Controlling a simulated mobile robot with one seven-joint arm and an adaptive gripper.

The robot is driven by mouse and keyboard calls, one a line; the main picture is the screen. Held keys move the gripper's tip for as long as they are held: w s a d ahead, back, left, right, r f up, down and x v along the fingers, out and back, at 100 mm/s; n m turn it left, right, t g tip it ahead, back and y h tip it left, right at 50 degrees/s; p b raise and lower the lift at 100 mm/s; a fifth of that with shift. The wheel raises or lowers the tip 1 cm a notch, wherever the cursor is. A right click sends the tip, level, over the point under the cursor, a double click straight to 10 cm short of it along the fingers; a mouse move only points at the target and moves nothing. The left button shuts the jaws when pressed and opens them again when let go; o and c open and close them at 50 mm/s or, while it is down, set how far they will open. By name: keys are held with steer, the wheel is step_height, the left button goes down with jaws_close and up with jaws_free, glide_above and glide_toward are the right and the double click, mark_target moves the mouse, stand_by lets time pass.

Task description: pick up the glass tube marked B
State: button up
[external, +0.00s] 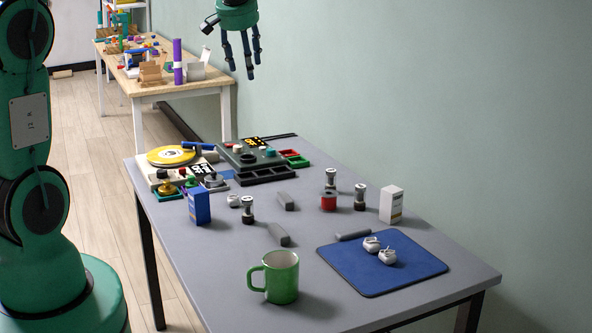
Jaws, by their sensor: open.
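My gripper (245,68) hangs open and empty at the top of the external view, high above the back of the grey table and well apart from everything on it. Three small upright pieces with dark bases and pale, shiny upper parts look like glass tubes. One tube (247,209) stands left of centre, right of a blue box. A second tube (331,180) stands behind a red spool. A third tube (360,198) stands between the spool and a white box. Any letters on them are too small to read, so I cannot tell which is B.
A green mug (281,278) stands at the front of the grey table (215,265). A blue mat (345,276) holds white earbud-like pieces at right. The blue box (199,206), red spool (328,201) and white box (391,205) flank the tubes. Electronics crowd the back.

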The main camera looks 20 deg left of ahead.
steer(key=w+d+f+p, duration=0.2)
steer(key=w+d+f, duration=0.6)
steer(key=w, duration=0.4)
steer(key=p, duration=0.3)
glide_toward(331, 171)
steer(key=r, duration=0.3)
steer(key=shift+s+d+n, duration=0.2)
steer(key=shift+n, duration=0.1)
steer(key=shift+b+x, duration=0.7)
steer(key=shift+x, duration=3.55)
steer(key=shift+s+a+f, duration=0.1)
steer(key=shift+b+x, duration=0.45)
steer(key=shift+x, duration=2.1)
steer(key=shift+s, duration=0.15)
